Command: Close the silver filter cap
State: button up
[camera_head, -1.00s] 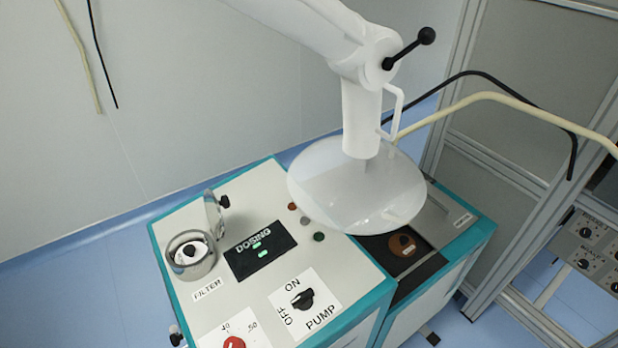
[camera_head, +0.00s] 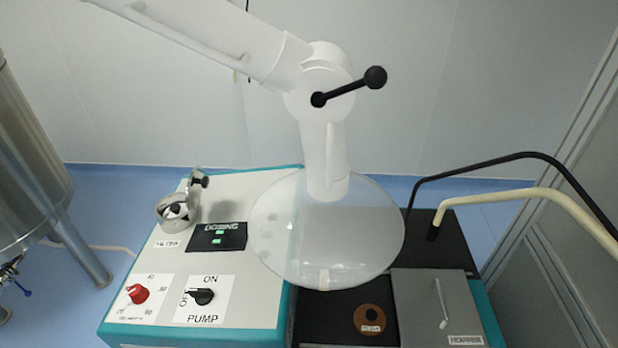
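The silver filter cup (camera_head: 176,214) stands at the back left of the white machine top, above the FILTER label. Its round silver cap (camera_head: 194,184) stands upright at the cup's back right rim, open, seen nearly edge-on. A black knob (camera_head: 203,181) sticks out from the cap's right side. A dark knob-like part shows inside the open cup. My gripper is in no part of the view, so its place relative to the cap cannot be told.
A white jointed extraction arm with a clear round hood (camera_head: 327,235) hangs over the machine, right of the filter. A DOSING display (camera_head: 217,237), red dial (camera_head: 138,293) and PUMP switch (camera_head: 203,297) lie nearby. A steel tank (camera_head: 28,160) stands left. A hopper lid (camera_head: 437,307) is right.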

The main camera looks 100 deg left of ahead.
aim_at(197, 180)
jog(key=i, duration=0.35)
jog(key=u, duration=4.35)
jog(key=i, duration=0.5)
jog(key=z, duration=0.7)
jog(key=k, duration=0.8)
jog(key=u, duration=0.4)
jog(key=i, duration=0.95)
